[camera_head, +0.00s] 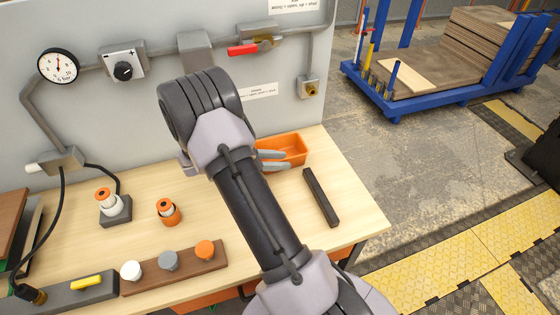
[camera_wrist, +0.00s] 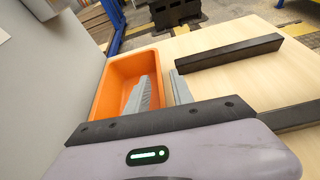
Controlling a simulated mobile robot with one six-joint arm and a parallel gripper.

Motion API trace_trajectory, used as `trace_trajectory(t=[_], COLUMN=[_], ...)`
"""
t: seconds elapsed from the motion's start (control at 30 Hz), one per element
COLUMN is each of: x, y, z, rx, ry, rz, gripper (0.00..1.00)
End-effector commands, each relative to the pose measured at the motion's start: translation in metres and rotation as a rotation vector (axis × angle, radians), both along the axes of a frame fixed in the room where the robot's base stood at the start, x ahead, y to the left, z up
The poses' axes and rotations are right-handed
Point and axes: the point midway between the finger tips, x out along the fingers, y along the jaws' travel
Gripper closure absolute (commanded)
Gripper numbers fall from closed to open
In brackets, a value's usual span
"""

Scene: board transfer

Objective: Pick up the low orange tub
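The low orange tub (camera_head: 287,142) stands on the wooden bench top near its back edge, close to the grey panel. It is partly hidden behind my arm in the head view. In the wrist view the tub (camera_wrist: 118,68) looks empty. My gripper (camera_wrist: 164,78) reaches down at the tub's near side wall. One finger is inside the tub and the other is outside, with the wall between them. The fingers appear apart, with a narrow gap. In the head view my gripper (camera_head: 283,160) shows only its two grey fingers beside the tub; contact with the wall is unclear.
A dark bar (camera_head: 320,197) lies on the bench right of the tub. A wooden strip with several knobs (camera_head: 172,268), an orange-and-white bottle (camera_head: 168,212) and a white-and-orange piece on a grey base (camera_head: 112,208) are at left. The panel (camera_head: 90,110) carries pipes and a red-handled valve.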

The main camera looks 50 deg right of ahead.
Motion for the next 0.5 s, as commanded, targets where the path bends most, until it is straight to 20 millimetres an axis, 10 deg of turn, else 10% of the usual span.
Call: trace_trajectory(t=[0.37, 0.5], x=[-0.01, -0.01], y=[-0.02, -0.02], z=[-0.01, -0.01], rx=[0.001, 0.001], ry=[0.0, 0.0], rz=[0.0, 0.0], gripper=[0.72, 0.99])
